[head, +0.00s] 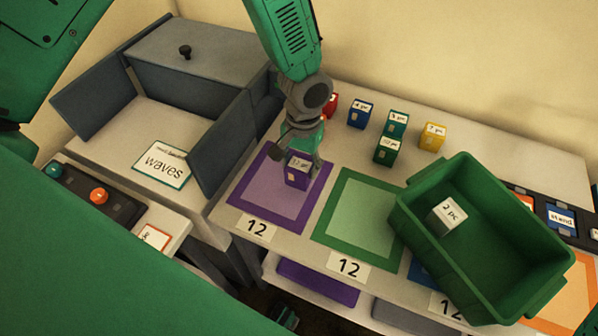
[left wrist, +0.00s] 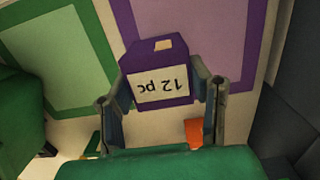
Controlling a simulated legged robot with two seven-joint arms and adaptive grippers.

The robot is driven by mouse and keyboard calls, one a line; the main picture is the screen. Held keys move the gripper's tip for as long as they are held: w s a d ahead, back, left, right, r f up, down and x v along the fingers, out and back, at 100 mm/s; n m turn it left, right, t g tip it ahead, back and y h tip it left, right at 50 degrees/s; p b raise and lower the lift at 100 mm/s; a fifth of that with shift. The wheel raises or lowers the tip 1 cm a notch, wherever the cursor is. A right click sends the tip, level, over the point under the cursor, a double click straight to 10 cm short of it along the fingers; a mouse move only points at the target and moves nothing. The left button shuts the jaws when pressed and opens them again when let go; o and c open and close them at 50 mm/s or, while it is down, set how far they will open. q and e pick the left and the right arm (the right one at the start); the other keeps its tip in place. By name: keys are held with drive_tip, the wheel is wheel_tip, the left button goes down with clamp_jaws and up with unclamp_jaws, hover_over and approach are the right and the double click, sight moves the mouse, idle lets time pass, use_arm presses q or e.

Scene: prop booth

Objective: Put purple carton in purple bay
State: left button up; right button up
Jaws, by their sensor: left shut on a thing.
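The purple carton (head: 297,180), with a white "12 pc" label, is upright between the fingers of my left gripper (head: 298,158). In the left wrist view the carton (left wrist: 160,58) sits between the two fingers (left wrist: 160,88), which are shut on it. The purple bay (head: 251,208) is a purple-bordered square on the table with a "12" card at its front edge. The carton is over the bay's right-hand back part; I cannot tell whether it touches the surface. The purple bay also shows behind the carton in the left wrist view (left wrist: 228,50). My right gripper is not in view.
A green bay (head: 329,240) lies right of the purple one. A green crate (head: 407,222) holding a white carton (head: 449,213) stands further right. Red, blue, green and yellow cartons (head: 432,137) stand behind. A grey flapped box (head: 222,150) borders the left.

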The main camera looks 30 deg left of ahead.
sight(303, 162)
use_arm(q)
drive_tip(key=shift+d+f, duration=0.15)
drive_tip(key=shift+f, duration=1.8)
drive_tip(key=o, duration=1.2)
drive_tip(key=shift+f, duration=0.1)
drive_tip(key=shift+o, duration=0.2)
drive_tip(key=shift+r, duration=0.2)
drive_tip(key=r, duration=0.8)
drive_tip(key=w+r, duration=0.1)
drive_tip(key=r, duration=0.3)
drive_tip(key=shift+s+f, duration=0.15)
